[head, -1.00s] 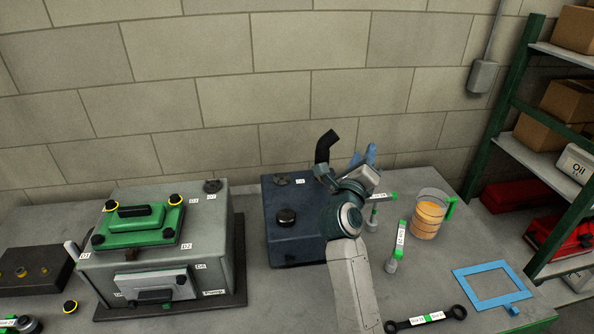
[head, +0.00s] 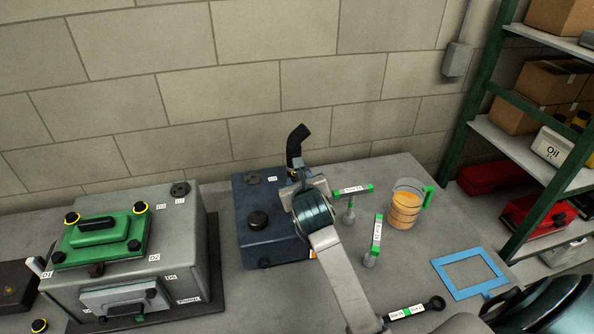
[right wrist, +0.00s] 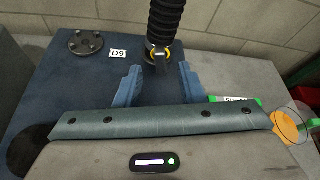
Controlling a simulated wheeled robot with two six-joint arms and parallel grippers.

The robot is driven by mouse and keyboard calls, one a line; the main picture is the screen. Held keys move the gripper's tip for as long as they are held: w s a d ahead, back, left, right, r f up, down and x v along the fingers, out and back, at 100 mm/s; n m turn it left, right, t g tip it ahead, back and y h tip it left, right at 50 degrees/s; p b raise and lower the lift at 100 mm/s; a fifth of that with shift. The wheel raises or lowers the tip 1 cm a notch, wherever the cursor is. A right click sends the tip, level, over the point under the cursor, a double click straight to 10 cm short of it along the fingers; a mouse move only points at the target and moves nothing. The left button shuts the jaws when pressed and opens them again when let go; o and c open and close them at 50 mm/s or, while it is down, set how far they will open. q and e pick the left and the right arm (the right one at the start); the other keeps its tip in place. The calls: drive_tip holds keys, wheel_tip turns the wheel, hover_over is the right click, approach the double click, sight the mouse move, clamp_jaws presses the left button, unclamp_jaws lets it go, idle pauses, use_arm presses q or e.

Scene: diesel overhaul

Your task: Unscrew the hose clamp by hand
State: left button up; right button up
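The black ribbed hose (head: 297,145) rises from the dark blue tank (head: 255,215) near the wall. In the right wrist view, the hose (right wrist: 166,20) ends at a clamp (right wrist: 160,57) with a yellowish ring and a small pale part in front. My right gripper (right wrist: 160,85) has its two blue fingers apart, one on each side below the clamp, with nothing between them; I cannot tell whether either touches it. In the head view, my right gripper (head: 300,178) is at the hose's foot, its fingertips largely hidden. My left gripper is not in view.
A flange marked D9 (right wrist: 85,42) sits left of the hose. Right of the tank stand green-ended tools (head: 377,235) and a beaker of orange liquid (head: 405,208). A blue frame (head: 440,269) lies farther right. A grey box with a green cover (head: 175,230) stands left.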

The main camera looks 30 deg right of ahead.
sight(297, 174)
drive_tip(key=shift+p+x, duration=0.55)
drive_tip(key=shift+x, duration=1.5)
drive_tip(key=shift+c, duration=0.2)
clamp_jaws()
